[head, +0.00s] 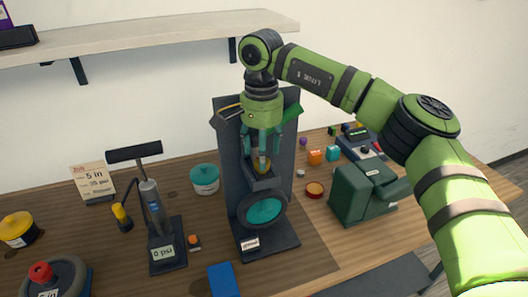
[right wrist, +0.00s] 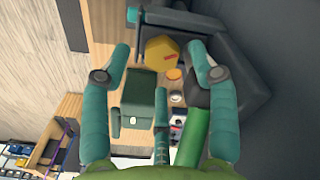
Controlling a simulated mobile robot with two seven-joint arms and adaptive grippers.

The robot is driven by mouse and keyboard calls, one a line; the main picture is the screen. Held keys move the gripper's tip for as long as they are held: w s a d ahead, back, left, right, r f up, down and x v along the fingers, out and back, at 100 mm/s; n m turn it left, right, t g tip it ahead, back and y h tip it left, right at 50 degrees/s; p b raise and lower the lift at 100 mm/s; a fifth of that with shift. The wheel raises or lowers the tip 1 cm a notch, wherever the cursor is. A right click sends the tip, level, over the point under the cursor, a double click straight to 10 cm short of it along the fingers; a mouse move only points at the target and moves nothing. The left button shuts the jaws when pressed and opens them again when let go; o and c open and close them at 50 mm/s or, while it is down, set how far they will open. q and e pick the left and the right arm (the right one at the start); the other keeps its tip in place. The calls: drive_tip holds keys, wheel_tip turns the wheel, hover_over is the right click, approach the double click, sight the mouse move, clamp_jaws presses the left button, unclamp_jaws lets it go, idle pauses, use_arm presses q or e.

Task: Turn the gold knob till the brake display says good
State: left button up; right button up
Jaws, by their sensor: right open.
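The gold knob (head: 262,166) sits on the dark upright stand (head: 228,150), above a wheel with a teal disc (head: 265,211). My right gripper (head: 262,154) is over the knob with its fingers around it, open. In the right wrist view the gold knob (right wrist: 161,51) lies between the spread fingers (right wrist: 160,62), with gaps visible at its sides. A small white label or display (head: 250,243) is on the stand's base; its text is too small to read. My left gripper is not in view.
A pump with a "0 psi" display (head: 163,252) stands left of the stand. A teal-lidded tin (head: 204,179) is behind it. A dark green vise-like block (head: 360,190) stands right. A blue block (head: 222,279) lies in front. A shelf (head: 150,37) runs above.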

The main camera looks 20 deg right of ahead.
drive_tip(key=shift+f, duration=0.9)
drive_tip(key=shift+w+f, duration=0.1)
drive_tip(key=shift+f, duration=0.1)
drive_tip(key=c, duration=1.1)
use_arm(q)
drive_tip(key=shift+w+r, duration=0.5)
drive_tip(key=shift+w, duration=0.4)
use_arm(e)
drive_tip(key=shift+c, duration=0.2)
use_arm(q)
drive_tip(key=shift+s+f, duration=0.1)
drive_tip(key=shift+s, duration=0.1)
use_arm(e)
drive_tip(key=shift+n, duration=0.8)
drive_tip(key=o, duration=1.1)
drive_tip(key=shift+o, duration=0.2)
